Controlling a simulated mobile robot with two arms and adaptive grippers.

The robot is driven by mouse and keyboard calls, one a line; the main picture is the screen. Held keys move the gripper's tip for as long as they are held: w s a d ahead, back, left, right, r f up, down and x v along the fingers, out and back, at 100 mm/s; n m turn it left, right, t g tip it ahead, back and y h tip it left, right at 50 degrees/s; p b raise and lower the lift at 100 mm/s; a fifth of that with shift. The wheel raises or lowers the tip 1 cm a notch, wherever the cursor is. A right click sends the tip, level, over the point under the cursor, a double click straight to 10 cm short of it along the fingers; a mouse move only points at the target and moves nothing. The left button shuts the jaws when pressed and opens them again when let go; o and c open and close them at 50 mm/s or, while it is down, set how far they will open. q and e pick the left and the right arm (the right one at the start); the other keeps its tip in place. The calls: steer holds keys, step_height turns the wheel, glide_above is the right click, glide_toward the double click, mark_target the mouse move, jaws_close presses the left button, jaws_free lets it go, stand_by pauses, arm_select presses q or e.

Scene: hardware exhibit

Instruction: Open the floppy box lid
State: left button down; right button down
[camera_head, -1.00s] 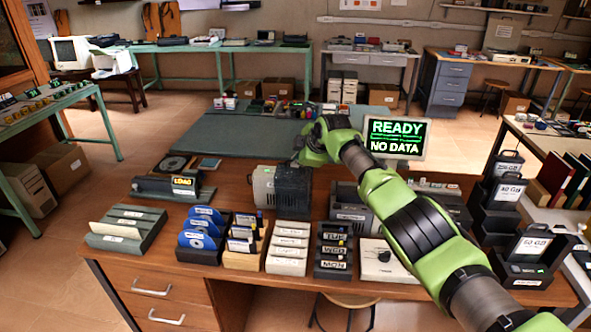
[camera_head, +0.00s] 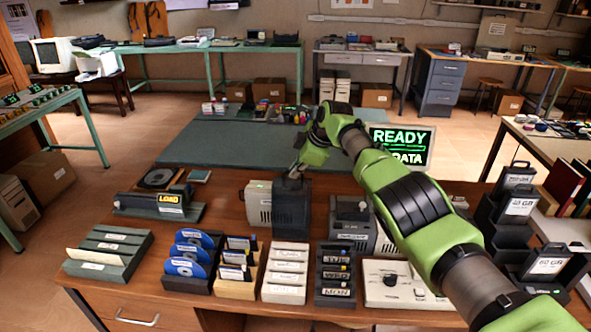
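A dark grey upright box (camera_head: 291,212), which I take to be the floppy box, stands near the middle of the wooden desk. It is beside a beige device (camera_head: 258,203). My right gripper (camera_head: 298,170) is just above and behind the top of the dark box, pointing down. Its fingertips are small and dark against the box, so I cannot tell whether they touch the lid or how far apart they are. The lid's exact position is unclear. My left gripper is not in view.
A row of holders lines the desk front, including blue discs (camera_head: 189,262), a wooden card tray (camera_head: 236,283) and a white control box (camera_head: 392,284). A lit monitor (camera_head: 402,147) stands behind my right arm. The green mat (camera_head: 225,143) has clear room.

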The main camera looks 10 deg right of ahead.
steer(key=c, duration=2.5)
jaws_free()
steer(key=shift+w+r, duration=0.3)
steer(key=shift+r, duration=0.2)
steer(key=shift+c, duration=0.2)
steer(key=shift+f, duration=0.25)
steer(key=shift+s+d+r, duration=0.15)
steer(key=shift+r, duration=0.2)
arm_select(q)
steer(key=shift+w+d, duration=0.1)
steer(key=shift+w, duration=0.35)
arm_select(e)
steer(key=v, duration=1.1)
steer(key=shift+s, duration=0.25)
